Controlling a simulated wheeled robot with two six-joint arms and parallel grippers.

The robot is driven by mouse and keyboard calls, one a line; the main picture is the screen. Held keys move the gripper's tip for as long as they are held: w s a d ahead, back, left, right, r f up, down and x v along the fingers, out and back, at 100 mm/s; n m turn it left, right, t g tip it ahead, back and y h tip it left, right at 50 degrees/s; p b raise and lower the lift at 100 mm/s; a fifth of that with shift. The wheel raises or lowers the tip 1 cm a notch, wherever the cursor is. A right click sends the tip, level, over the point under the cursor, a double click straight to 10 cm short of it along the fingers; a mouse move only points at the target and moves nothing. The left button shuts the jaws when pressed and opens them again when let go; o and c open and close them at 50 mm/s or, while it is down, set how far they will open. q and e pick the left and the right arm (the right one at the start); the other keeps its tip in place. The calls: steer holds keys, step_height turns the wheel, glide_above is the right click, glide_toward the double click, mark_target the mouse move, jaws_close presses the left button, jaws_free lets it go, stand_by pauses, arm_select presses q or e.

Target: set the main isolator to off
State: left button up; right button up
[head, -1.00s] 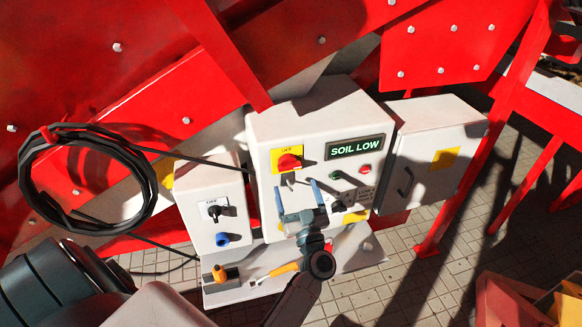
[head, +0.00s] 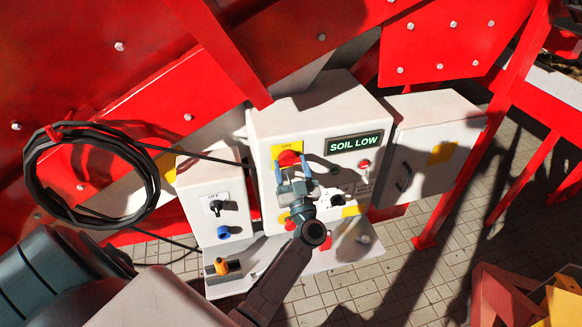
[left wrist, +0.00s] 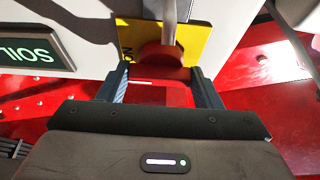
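The main isolator, a red rotary knob (head: 289,158) on a yellow plate, is at the upper left of the large white box's front. "OFF" is readable at the plate's top in the head view. In the left wrist view, the red knob (left wrist: 163,58) shows with a grey metal bar (left wrist: 170,20) at it and "ON" on the plate. My left gripper (head: 293,172) is in front of the knob's lower part. Its fingers (left wrist: 162,90) are apart, one towards each side of the knob; I cannot tell whether they touch it. My right gripper is not in view.
A "SOIL LOW" display (head: 355,143) and a red button (head: 364,165) are right of the knob. A smaller box with a black switch (head: 216,206) stands left. A coiled black cable (head: 90,180) hangs further left. A shelf (head: 345,250) juts out below.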

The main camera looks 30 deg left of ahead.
arm_select(q)
steer(key=shift+n, duration=0.5)
steer(key=n+g, duration=0.1)
steer(key=n, duration=0.1)
steer(key=n+g+y+b, duration=0.1)
steer(key=n, duration=0.2)
steer(key=shift+w+d+g+y, duration=0.1)
steer(key=shift+w+g+y, duration=0.05)
steer(key=shift+g+y, duration=0.15)
steer(key=n+g+b, duration=0.1)
steer(key=n, duration=0.3)
steer(key=n+g, duration=0.2)
steer(key=n, duration=0.2)
steer(key=n+g+b, duration=0.1)
steer(key=n+g, duration=0.1)
steer(key=n, duration=0.1)
steer(key=shift+w+d+r+n+b, duration=0.1)
steer(key=shift+n+b, duration=0.2)
steer(key=shift+n, duration=0.1)
steer(key=shift+r+n+g+h+b, duration=0.1)
steer(key=shift+n+g+h+b, duration=0.25)
steer(key=shift+n, duration=0.8)
steer(key=shift+n+g+h+b, duration=0.25)
steer(key=shift+n+h+b, duration=0.2)
steer(key=shift+n, duration=0.7)
steer(key=o, duration=1)
